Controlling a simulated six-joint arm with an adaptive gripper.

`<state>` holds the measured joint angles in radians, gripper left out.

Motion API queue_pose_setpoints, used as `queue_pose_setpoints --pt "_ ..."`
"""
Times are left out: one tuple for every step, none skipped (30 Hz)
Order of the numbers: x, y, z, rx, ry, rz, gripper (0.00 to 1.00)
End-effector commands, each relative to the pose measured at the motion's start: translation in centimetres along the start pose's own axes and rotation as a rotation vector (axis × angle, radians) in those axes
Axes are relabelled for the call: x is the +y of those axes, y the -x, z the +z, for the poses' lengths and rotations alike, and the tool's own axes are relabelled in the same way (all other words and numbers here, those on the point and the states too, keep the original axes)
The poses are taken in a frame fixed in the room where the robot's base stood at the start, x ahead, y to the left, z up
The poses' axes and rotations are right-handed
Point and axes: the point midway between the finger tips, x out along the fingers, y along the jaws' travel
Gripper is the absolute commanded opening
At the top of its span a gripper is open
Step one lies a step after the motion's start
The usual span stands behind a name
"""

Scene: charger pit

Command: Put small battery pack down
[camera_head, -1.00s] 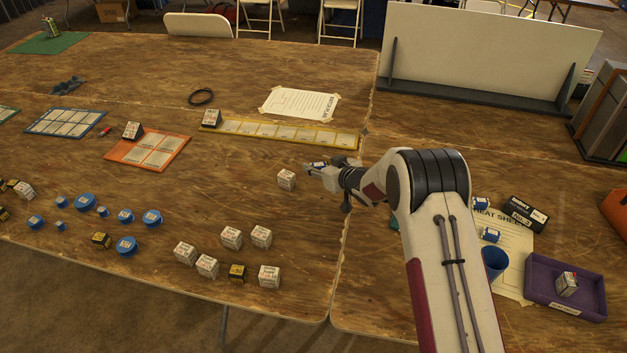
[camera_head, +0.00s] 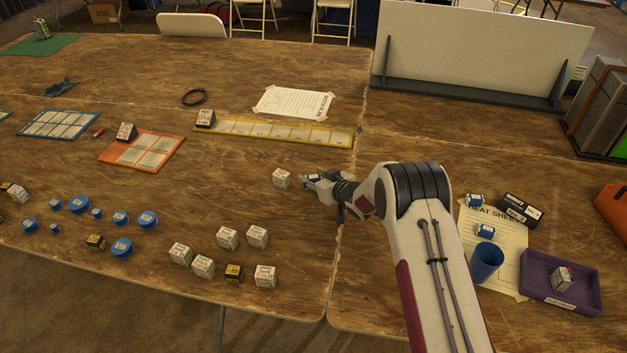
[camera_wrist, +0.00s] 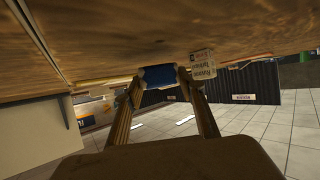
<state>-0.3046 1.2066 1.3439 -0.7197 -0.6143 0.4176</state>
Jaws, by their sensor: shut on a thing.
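My gripper (camera_head: 309,179) is shut on a small blue battery pack (camera_head: 315,177) near the middle of the wooden table. In the wrist view the blue pack (camera_wrist: 159,75) sits between the two fingertips (camera_wrist: 158,78), close to the table surface. I cannot tell whether it touches the table. A white box-shaped battery (camera_head: 281,179) stands just left of the gripper, apart from it. It also shows beside the right finger in the wrist view (camera_wrist: 203,67).
A yellow strip tray (camera_head: 345,138) and an orange mat (camera_head: 170,153) lie farther back. Several white boxes (camera_head: 227,237) and blue round cells (camera_head: 147,219) stand at front left. A blue cup (camera_head: 486,262) and purple tray (camera_head: 528,270) are at right. Bare wood surrounds the gripper.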

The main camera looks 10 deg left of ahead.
Motion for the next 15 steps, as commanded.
queue_pose_setpoints --pt "0.01 -0.23 0.45 0.000 -0.001 0.000 0.12" --pt "0.01 -0.34 0.68 0.000 -0.001 0.000 0.12" --pt "0.01 -0.47 0.92 0.001 -0.001 0.000 0.12" --pt "0.01 -0.54 1.03 0.002 0.000 0.000 0.12" --pt "0.02 -0.59 1.11 0.002 0.000 0.000 0.12" --pt "0.02 -0.63 1.17 0.003 0.000 0.001 0.12" --pt "0.03 -0.65 1.20 0.003 0.000 0.001 0.12" --pt "0.03 -0.66 1.21 0.003 0.000 0.001 0.12" --pt "0.03 -0.66 1.21 0.003 0.001 0.001 0.12" --pt "0.02 -0.65 1.21 0.003 0.001 0.001 0.12" --pt "0.02 -0.65 1.21 0.003 0.000 0.000 0.12" --pt "0.02 -0.65 1.21 0.003 0.000 0.000 0.12" --pt "0.01 -0.65 1.22 0.003 0.000 0.000 0.12" --pt "0.01 -0.65 1.22 0.003 0.000 0.000 0.12" --pt "0.02 -0.65 1.25 0.003 0.000 0.000 0.12"
